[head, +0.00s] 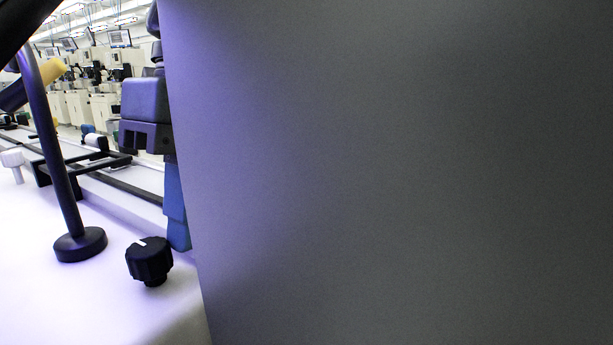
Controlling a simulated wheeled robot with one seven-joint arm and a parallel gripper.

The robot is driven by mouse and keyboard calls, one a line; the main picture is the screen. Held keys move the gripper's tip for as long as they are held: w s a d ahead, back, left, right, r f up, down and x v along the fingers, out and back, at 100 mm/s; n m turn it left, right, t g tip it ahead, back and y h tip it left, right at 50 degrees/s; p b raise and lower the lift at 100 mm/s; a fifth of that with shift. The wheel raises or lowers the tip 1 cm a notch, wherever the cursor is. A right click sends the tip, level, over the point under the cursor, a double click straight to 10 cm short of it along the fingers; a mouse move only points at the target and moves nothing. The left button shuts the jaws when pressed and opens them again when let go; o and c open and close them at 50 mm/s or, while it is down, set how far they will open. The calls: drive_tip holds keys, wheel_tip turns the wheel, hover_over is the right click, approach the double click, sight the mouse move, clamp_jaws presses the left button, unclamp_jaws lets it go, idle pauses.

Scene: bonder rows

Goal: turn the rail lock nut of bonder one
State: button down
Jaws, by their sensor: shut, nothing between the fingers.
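A black ribbed knob (149,261) with a white mark on its top edge stands on a short stem over the white surface; it looks like the rail lock nut. My gripper (179,246) points down just behind and to the right of the knob. Its dark body (146,100) is at the upper left of the large grey shape, and its blue fingers (176,205) look shut and empty. No contact with the knob shows. The right part of my gripper is hidden behind the grey shape.
A large plain grey surface (400,180) fills most of the view, very close. A black post (62,160) on a round base stands left of the knob. Black rails (125,190) run behind. White machines (75,105) line the background. White surface shows in front of the knob.

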drive_tip(key=shift+w+d+r, duration=0.1)
drive_tip(key=shift+w+d, duration=0.15)
drive_tip(key=shift+d, duration=0.05)
drive_tip(key=p+v, duration=0.1)
drive_tip(key=v, duration=0.1)
drive_tip(key=p+v, duration=0.1)
drive_tip(key=p, duration=0.1)
drive_tip(key=s+p+v, duration=0.1)
drive_tip(key=v, duration=0.1)
drive_tip(key=shift+a+r, duration=0.3)
drive_tip(key=shift+r, duration=0.2)
drive_tip(key=shift+w+p, duration=0.1)
drive_tip(key=shift+p, duration=0.25)
